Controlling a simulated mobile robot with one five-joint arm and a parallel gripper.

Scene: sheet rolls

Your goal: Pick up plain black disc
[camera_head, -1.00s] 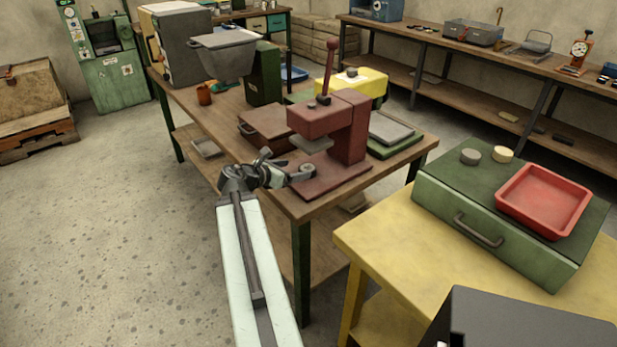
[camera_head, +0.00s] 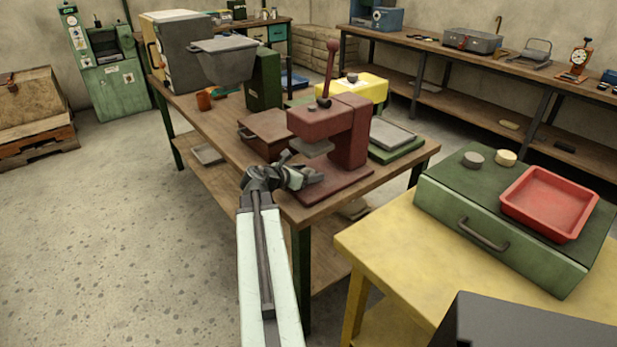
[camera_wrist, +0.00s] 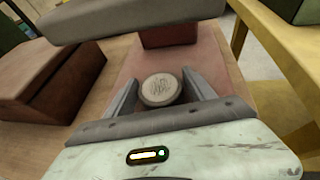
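A small round disc (camera_wrist: 160,88) lies on the reddish base plate of the red press. In the head view my gripper (camera_head: 312,178) is low over the front of the press base and hides the disc. A dark grey disc (camera_head: 473,159) and a cream disc (camera_head: 506,158) sit on the green case.
The red press (camera_head: 335,130) stands close behind my gripper, its head overhanging in the wrist view (camera_wrist: 130,16). A brown box (camera_head: 265,135) is to its left. The green case (camera_head: 510,220) with a red tray (camera_head: 549,203) stands on the yellow table (camera_head: 385,240).

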